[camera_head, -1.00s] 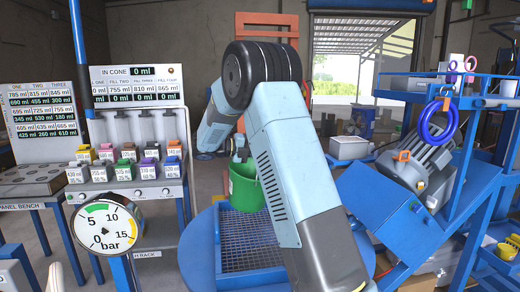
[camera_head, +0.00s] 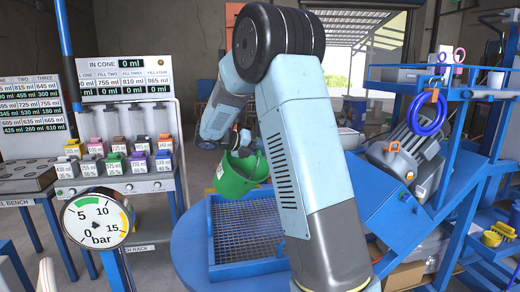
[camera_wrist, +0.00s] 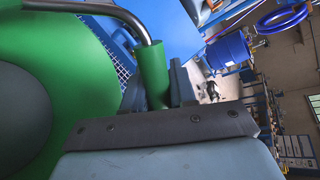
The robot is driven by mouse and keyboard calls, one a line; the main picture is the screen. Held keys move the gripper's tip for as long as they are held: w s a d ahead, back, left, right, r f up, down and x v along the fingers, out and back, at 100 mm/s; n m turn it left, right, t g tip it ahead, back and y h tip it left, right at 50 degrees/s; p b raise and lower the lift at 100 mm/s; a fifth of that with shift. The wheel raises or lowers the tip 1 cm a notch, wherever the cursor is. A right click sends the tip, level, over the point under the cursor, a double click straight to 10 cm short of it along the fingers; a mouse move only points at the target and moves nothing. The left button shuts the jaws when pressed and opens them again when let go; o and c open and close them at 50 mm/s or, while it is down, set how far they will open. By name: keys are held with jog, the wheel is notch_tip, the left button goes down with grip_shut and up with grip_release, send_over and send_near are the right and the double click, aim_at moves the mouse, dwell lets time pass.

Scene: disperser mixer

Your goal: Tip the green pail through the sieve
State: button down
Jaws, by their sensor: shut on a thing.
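The green pail (camera_head: 239,174) hangs from my gripper (camera_head: 240,138) above the sieve, tilted to one side. The sieve is a blue-framed tray with a wire mesh (camera_head: 246,232) on a round blue table. In the wrist view the pail (camera_wrist: 60,75) fills the left side, and my gripper (camera_wrist: 165,100) is shut on the green grip of its wire handle. A bit of the mesh (camera_wrist: 122,60) shows behind the pail. The inside of the pail and any contents are hidden. The fingertips are partly hidden in the head view.
A rack of small coloured-lid containers (camera_head: 114,160) and a pressure gauge (camera_head: 97,221) stand on the left. A display panel (camera_head: 131,73) reads 0 ml for the cone. A blue frame with a motor (camera_head: 410,145) stands close on the right.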

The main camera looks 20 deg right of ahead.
jog(key=s+d+f+m+t+y, duration=0.2)
jog(key=s+f+m+t, duration=0.1)
jog(key=f, duration=0.3)
jog(key=s+d+f+m+t+y, duration=0.3)
jog(key=s+f+t, duration=0.1)
jog(key=f, duration=0.3)
jog(key=shift+s+f+m, duration=0.15)
jog(key=shift+s+m, duration=0.15)
jog(key=shift+s, duration=0.4)
dwell(3.0)
jog(key=shift+w, duration=0.1)
